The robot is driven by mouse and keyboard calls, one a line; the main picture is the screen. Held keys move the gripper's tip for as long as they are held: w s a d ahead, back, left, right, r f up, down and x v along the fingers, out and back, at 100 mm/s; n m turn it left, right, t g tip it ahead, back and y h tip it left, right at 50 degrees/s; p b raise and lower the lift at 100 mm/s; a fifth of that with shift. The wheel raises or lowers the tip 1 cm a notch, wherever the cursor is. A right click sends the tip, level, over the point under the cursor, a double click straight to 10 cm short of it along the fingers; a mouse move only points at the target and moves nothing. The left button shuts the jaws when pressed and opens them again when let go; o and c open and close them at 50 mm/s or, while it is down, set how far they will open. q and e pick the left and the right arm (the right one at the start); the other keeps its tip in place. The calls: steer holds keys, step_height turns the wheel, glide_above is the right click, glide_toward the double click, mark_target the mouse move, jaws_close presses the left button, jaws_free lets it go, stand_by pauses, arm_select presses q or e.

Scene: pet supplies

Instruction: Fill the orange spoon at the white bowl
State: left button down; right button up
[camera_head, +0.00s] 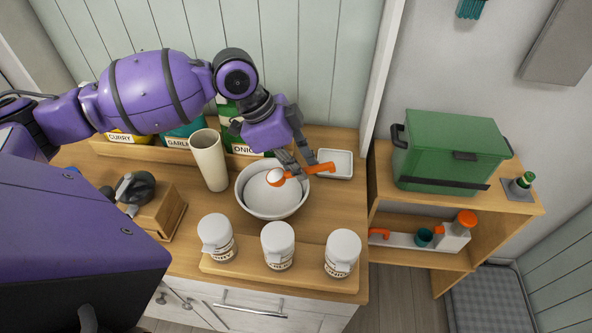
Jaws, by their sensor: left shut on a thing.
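The white bowl (243,196) stands on the wooden counter and holds a pale, whitish heap. My left gripper (299,168) reaches down over the bowl's right rear rim and is shut on the orange spoon (322,168). The spoon's handle points right, toward a small white square dish. Its head (276,177) is over the bowl's contents and shows something white in it. I cannot tell whether the head touches the heap. My right gripper is not in view.
A tall cream cup (209,160) stands left of the bowl. Several white-lidded jars (278,244) sit on a front board. The white square dish (336,163) is behind right. Spice boxes (125,137) line the back. A green bin (450,150) stands on the right shelf.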

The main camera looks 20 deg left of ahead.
mark_target(313, 166)
arm_select(q)
steer(key=shift+w+d+r+g+y, duration=0.2)
steer(key=shift+d+r+y, duration=0.25)
steer(key=shift+y, duration=0.15)
steer(key=shift+w+d+r+g+y, duration=0.1)
steer(key=shift+w+d+r+y, duration=0.1)
steer(key=shift+d+r+y, duration=0.35)
steer(key=shift+w+d+r+g+y, duration=0.15)
steer(key=shift+d+g+y, duration=0.1)
steer(key=shift+y, duration=0.45)
steer(key=shift+w+d+r+g+y, duration=0.1)
steer(key=shift+d+g+y, duration=0.15)
steer(key=shift+y, duration=0.4)
steer(key=shift+r, duration=0.1)
